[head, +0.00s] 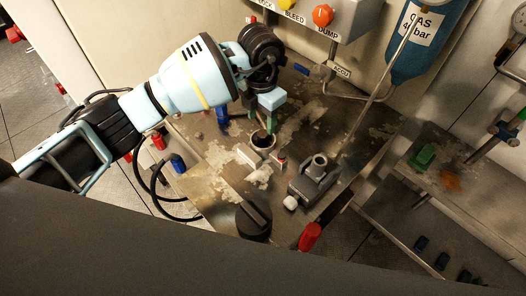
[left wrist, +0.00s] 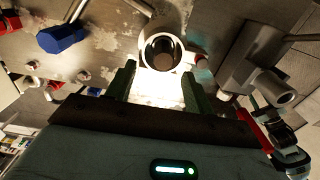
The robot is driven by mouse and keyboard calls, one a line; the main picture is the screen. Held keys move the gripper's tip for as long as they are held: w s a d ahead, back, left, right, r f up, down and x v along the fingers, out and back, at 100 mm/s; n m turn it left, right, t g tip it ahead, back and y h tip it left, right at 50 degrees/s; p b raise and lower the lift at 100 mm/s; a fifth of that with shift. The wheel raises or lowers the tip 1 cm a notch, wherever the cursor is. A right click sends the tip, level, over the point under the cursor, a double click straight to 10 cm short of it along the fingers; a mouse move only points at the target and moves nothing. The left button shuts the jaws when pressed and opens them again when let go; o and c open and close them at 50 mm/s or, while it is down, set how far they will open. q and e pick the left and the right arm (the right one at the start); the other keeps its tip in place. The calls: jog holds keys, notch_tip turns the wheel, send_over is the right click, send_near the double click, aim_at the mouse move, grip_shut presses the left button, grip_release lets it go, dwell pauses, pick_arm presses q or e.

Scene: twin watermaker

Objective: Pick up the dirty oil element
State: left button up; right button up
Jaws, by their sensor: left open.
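A round, open-topped metal housing (head: 262,141) stands on the stained metal bench top. In the left wrist view the housing (left wrist: 181,55) has a pale rim, with a dark brown cylinder (left wrist: 161,48) inside it, which looks like the dirty oil element. Its depth in the housing is hard to tell. My left gripper (head: 247,119) is open and empty, pointing down just behind the housing in the head view. In the left wrist view my left gripper (left wrist: 158,86) has its two green fingers apart, with the housing beyond their tips.
A black round cap (head: 254,218) sits toward the bench's front. A grey block with a spout (head: 315,180) stands right of the housing. A red-handled item (head: 309,236) is at the front edge. A control panel (head: 310,15) and blue gas cylinder (head: 428,45) are behind.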

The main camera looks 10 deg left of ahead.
aim_at(262, 134)
pick_arm(q)
jog(key=f, duration=0.5)
jog(key=shift+s+d, duration=0.15)
jog(key=shift+s, duration=0.15)
jog(key=c, duration=1)
